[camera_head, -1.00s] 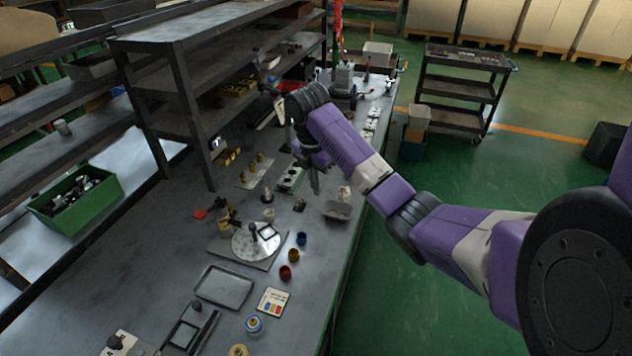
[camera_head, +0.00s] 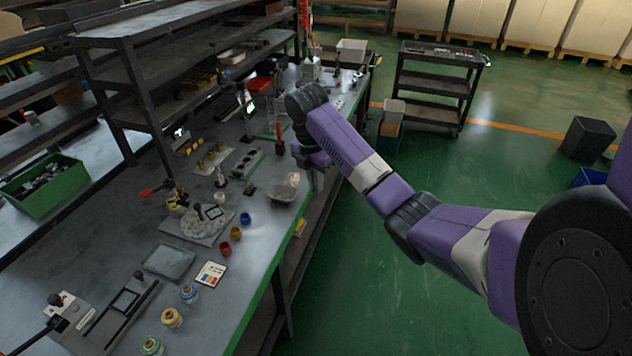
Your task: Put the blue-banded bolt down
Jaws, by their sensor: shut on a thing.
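My gripper (camera_head: 316,178) hangs at the end of my purple arm, near the right edge of the workbench (camera_head: 225,290). It is small and partly hidden by my wrist. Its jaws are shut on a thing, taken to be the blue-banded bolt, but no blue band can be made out. A grey bowl-like tray (camera_head: 283,194) with a pale item in it lies on the bench just left of the gripper. A green block with round holes (camera_head: 246,163) lies farther left.
A round plate (camera_head: 203,222), small red (camera_head: 225,248) and blue (camera_head: 245,218) cups, a shallow grey tray (camera_head: 168,262) and several jars occupy the nearer bench. A shelf rack (camera_head: 130,90) stands on the left. Green floor is open on the right, with a black cart (camera_head: 435,85) behind.

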